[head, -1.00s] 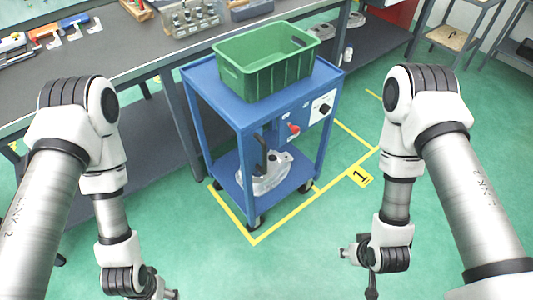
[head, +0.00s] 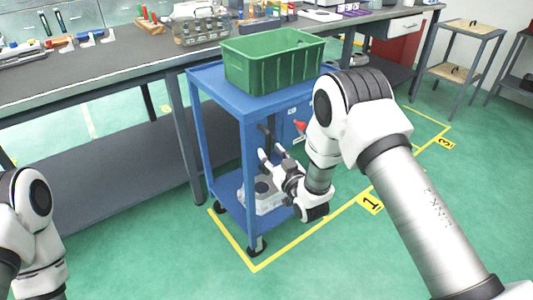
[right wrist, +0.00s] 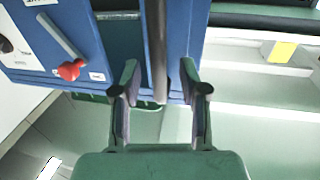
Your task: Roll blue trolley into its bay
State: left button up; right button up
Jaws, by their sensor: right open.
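The blue trolley (head: 222,92) stands by the workbench, bearing a green crate (head: 262,68) on top and a grey casting (head: 258,198) on its lower shelf. Its visible wheels are beside the yellow floor line (head: 285,250), on the inner side. My right gripper (head: 270,153) is at the trolley's near side, by its upright black handle (head: 264,131). In the right wrist view the open fingers (right wrist: 160,82) stand either side of the dark handle bar (right wrist: 158,45), with visible gaps. The red knob (right wrist: 70,69) is left of them. My left gripper is out of view.
The workbench (head: 110,68) with tools runs behind and left of the trolley. Yellow floor plates read 1 (head: 371,203) and 3 (head: 444,143). A shelf stand (head: 462,60) is at the upper right. Green floor in front is clear.

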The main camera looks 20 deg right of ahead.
jog(key=w, duration=0.2)
jog(key=shift+w+a+f, duration=0.1)
jog(key=shift+w+a, duration=0.05)
jog(key=shift+w, duration=0.2)
grip_shut()
